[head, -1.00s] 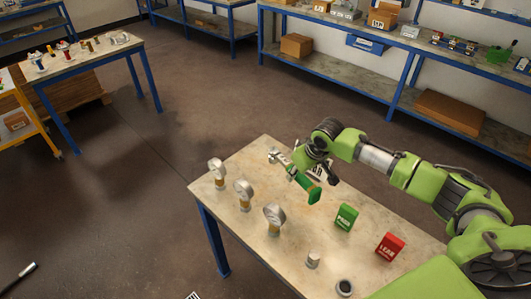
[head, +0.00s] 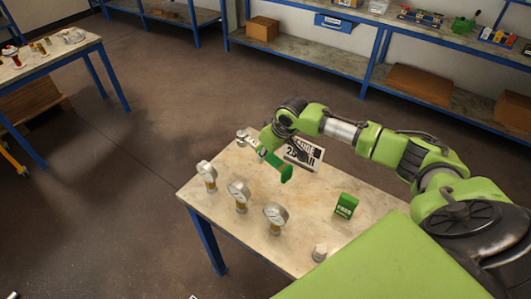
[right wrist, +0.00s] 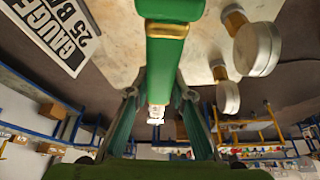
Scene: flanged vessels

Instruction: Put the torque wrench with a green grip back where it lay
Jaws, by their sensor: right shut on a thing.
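The torque wrench with a green grip (head: 274,161) is held in the air over the back part of the table, its metal head pointing to the back left. My right gripper (head: 266,149) is shut on it. In the right wrist view, the green grip (right wrist: 165,60) runs between the fingers of the right gripper (right wrist: 160,100). The fingertips are partly hidden in the head view. My left gripper is in neither view.
Three dial gauges (head: 238,196) stand along the table's (head: 310,200) left side. A white gauge sign (head: 305,153) stands at the back edge behind the gripper. The table's middle is clear.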

